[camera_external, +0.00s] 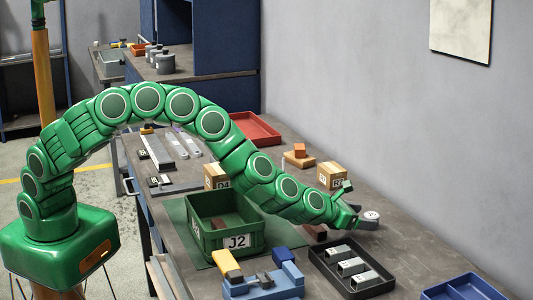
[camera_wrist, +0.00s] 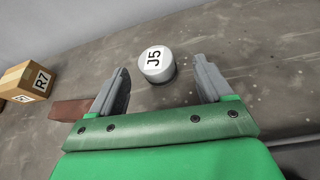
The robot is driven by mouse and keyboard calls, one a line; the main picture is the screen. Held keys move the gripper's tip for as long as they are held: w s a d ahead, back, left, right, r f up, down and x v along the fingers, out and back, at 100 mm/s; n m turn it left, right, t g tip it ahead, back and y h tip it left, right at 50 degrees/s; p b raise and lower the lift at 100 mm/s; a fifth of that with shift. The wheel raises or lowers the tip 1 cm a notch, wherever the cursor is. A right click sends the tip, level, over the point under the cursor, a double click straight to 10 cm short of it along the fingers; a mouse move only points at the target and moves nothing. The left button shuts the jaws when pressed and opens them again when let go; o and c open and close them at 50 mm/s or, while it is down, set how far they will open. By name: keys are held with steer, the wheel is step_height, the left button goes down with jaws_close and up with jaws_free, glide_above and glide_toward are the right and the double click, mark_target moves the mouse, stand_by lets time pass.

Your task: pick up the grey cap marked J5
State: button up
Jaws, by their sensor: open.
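The grey cap marked J5 (camera_wrist: 157,65) stands upright on the dark workbench in the wrist view, its white label facing up. It lies between and slightly beyond the tips of my gripper (camera_wrist: 162,78), whose two grey fingers are open and empty. The fingers appear apart from the cap. In the external view the cap (camera_external: 371,217) shows at the end of my arm, and my gripper (camera_external: 356,214) is right beside it, partly hiding it.
A brown block (camera_wrist: 70,110) lies by the left finger, with a cardboard box marked R7 (camera_wrist: 28,80) beyond. A black tray (camera_external: 350,265) of metal brackets and a green bin marked J2 (camera_external: 236,241) stand nearby. The bench right of the cap is clear.

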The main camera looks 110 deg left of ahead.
mark_target(366, 217)
steer(key=shift+w+a+f, duration=0.3)
steer(key=shift+a+f, duration=0.05)
steer(key=shift+a, duration=0.25)
steer(key=shift+w+a+f, duration=0.25)
steer(key=shift+a+f, duration=0.1)
steer(key=shift+a, duration=0.25)
steer(key=shift+x, duration=0.85)
steer(key=shift+w, duration=0.15)
steer(key=c, duration=1.1)
